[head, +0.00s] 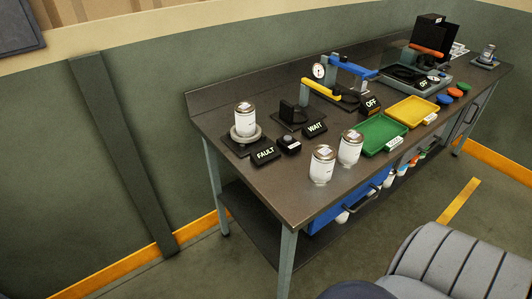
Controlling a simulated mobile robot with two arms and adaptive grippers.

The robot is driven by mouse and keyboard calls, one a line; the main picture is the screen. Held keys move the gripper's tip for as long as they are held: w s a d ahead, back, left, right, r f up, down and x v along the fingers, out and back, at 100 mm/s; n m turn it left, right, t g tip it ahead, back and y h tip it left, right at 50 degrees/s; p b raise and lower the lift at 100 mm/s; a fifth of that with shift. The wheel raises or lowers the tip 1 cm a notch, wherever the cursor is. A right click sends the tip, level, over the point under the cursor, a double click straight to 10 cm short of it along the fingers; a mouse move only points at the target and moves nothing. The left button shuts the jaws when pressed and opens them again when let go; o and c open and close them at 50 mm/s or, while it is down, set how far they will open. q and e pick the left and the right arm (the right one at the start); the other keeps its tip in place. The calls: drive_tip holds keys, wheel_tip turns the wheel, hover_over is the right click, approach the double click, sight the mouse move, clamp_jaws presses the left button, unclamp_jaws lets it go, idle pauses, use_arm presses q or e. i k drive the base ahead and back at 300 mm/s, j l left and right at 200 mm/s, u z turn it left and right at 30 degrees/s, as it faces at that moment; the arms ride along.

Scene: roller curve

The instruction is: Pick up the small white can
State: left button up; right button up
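Three white cans with grey tops stand upright on the dark workbench (215,98). One white can (244,121) sits on a round grey base near the bench's left end. A second white can (322,165) stands near the front edge. A third white can (350,148) stands just behind it and to its right, beside the green tray. They look much alike in size, so I cannot tell which is the small one. Neither of my grippers shows in the head view.
"FAULT" (265,152), "WAIT" (315,129) and "OFF" (371,104) signs stand on the bench. A green tray (380,138) and yellow tray (412,110) lie along the front. A blue-and-yellow lever device (350,68) with a gauge stands behind. A grey ribbed object (455,262) fills the lower right.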

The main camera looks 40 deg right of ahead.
sight(244, 111)
drive_tip(key=z, duration=1.85)
drive_tip(key=i+l+u, duration=0.15)
drive_tip(key=u, duration=0.35)
drive_tip(key=i+l+u, duration=0.15)
drive_tip(key=l+u, duration=0.15)
drive_tip(key=u, duration=0.15)
drive_tip(key=l+u, duration=0.3)
drive_tip(key=u, duration=0.2)
drive_tip(key=i, duration=0.05)
